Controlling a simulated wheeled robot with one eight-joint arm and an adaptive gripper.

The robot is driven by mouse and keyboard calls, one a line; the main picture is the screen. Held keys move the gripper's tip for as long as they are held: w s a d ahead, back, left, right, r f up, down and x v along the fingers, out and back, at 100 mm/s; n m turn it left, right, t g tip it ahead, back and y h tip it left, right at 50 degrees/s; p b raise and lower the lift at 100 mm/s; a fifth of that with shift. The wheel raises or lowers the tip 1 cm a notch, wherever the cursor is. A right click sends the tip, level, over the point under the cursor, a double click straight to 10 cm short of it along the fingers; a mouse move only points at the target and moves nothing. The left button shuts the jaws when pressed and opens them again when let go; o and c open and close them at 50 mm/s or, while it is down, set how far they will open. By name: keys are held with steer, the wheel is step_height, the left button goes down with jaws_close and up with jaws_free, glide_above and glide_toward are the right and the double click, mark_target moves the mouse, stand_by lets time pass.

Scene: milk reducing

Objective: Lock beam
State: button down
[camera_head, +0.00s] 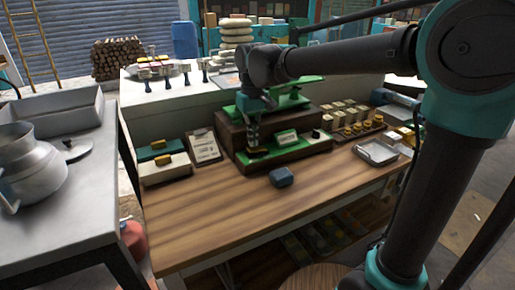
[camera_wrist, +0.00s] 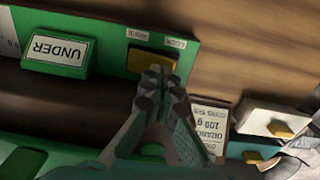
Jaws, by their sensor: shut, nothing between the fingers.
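A balance with a dark wooden base (camera_head: 225,138) and green parts stands at the back of the wooden table. In the wrist view, its green front panel (camera_wrist: 110,60) carries a yellow-orange knob (camera_wrist: 143,62) below two small white labels, too blurred to read surely. My gripper (camera_head: 253,147) reaches down to the panel's left end. In the wrist view, my gripper's closed fingertips (camera_wrist: 160,76) are at the knob's lower right edge and hide part of it. I cannot tell whether they touch it. Nothing is held.
A green "UNDER" block (camera_wrist: 57,53) sits beside the knob. A printed card (camera_head: 204,147) and a pale box with a yellow knob (camera_head: 163,172) are left of the balance. A blue-grey block (camera_head: 281,177) lies in front. A metal tray (camera_head: 376,153) is at right.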

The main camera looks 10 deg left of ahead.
mark_target(253, 148)
steer(key=shift+f, duration=0.85)
stand_by(0.4)
steer(key=shift+r, duration=3.5)
